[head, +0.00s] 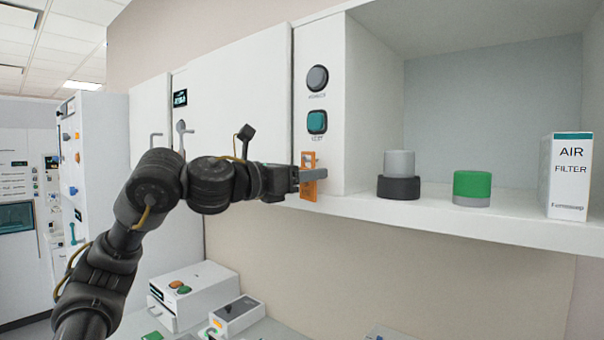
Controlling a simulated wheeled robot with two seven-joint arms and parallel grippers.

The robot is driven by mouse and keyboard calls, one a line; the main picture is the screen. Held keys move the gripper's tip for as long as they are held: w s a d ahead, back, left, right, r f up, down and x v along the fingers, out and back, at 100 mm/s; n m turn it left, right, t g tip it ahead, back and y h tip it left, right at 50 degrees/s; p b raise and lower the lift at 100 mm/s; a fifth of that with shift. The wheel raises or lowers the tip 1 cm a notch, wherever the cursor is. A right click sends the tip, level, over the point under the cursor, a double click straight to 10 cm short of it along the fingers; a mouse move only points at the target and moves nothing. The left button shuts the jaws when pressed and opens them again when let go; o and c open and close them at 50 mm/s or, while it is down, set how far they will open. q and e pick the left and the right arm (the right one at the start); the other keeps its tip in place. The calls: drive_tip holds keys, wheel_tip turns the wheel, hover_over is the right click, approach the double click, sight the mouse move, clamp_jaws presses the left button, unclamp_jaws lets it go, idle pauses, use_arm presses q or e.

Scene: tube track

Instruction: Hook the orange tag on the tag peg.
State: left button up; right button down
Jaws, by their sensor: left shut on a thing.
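The orange tag (308,190) is a flat upright plate with cut-outs, in the head view just below the teal button on the white panel. My left gripper (312,174) is shut on it, its grey fingers crossing the tag's middle. The tag is in front of or against the lower panel; I cannot tell whether it touches. No tag peg shows clearly there; the tag and gripper cover part of the panel. My right gripper is not in view.
A white shelf (440,218) to the right holds a grey cylinder (399,163) in a dark base, a green-topped cylinder (472,186) and an air filter box (568,178). A dark round knob (317,78) sits above the teal button (317,121). White boxes stand below.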

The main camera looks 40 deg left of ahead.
use_arm(q)
drive_tip(key=shift+w+f, duration=0.1)
drive_tip(key=shift+f, duration=0.2)
drive_tip(key=o, duration=0.8)
drive_tip(key=shift+o, duration=1.2)
drive_tip(key=shift+d, duration=0.15)
drive_tip(key=shift+o, duration=0.3)
drive_tip(key=shift+d+r, duration=0.15)
drive_tip(key=shift+d, duration=0.05)
drive_tip(key=shift+a, duration=0.1)
drive_tip(key=shift+a, duration=0.1)
drive_tip(key=shift+r, duration=0.15)
drive_tip(key=shift+s, duration=0.2)
